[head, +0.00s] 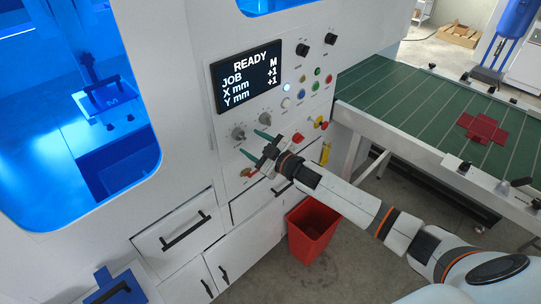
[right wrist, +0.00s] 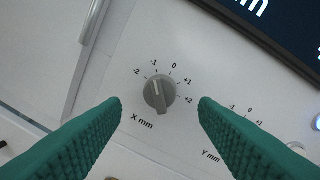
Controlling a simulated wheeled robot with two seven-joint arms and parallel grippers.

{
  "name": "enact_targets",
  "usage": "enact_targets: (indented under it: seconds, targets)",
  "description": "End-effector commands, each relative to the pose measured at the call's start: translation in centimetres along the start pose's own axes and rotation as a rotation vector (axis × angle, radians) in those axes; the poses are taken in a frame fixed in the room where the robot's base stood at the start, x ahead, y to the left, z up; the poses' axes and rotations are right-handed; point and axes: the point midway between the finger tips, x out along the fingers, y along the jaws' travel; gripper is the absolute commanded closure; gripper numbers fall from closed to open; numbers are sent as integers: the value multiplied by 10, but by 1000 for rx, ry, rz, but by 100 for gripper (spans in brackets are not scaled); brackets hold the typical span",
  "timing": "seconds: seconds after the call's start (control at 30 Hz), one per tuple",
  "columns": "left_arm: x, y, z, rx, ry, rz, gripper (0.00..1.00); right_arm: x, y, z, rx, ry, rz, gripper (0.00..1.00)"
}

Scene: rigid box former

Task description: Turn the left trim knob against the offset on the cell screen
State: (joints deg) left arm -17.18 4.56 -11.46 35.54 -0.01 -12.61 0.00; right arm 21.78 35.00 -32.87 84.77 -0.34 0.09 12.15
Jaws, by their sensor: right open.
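The cell screen (head: 247,73) reads READY, JOB M, X mm +1 and Y mm +1. The left trim knob (head: 238,133) is a round grey knob on the white panel below it. In the right wrist view this knob (right wrist: 159,93) is labelled X mm, with marks from -2 to +2. Its pale line appears to point near -1. My right gripper (head: 255,145) is open, its green fingers towards the panel. In the wrist view its fingertips (right wrist: 160,104) stand either side of the knob, apart from it. My left gripper is out of view.
The Y mm knob (head: 265,118) is close on the right. Coloured buttons (head: 301,103) and two black knobs are further right. Drawers (head: 180,234) and a red bin (head: 312,228) are below. A green conveyor table (head: 420,105) carries a red cross-shaped blank (head: 482,128).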

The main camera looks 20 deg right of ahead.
Motion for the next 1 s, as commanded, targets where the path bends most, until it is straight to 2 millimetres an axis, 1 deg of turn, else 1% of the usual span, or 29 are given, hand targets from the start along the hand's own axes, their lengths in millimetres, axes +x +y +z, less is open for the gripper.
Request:
enact_targets:
  seconds: [0.03,0.2,0.3,0.4,0.57,1.0]
  targets:
    - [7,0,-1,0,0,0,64,-13,2,-4,-2,3,3,45]
    - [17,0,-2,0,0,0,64,-48,3,-4,0,2,2,45]
    - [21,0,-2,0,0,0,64,-63,2,-3,0,1,2,45]
    - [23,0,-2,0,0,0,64,-73,1,-2,0,2,1,45]
    - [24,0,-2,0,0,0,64,-78,0,0,0,1,0,45]
    - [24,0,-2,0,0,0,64,-78,0,-1,1,2,0,45]
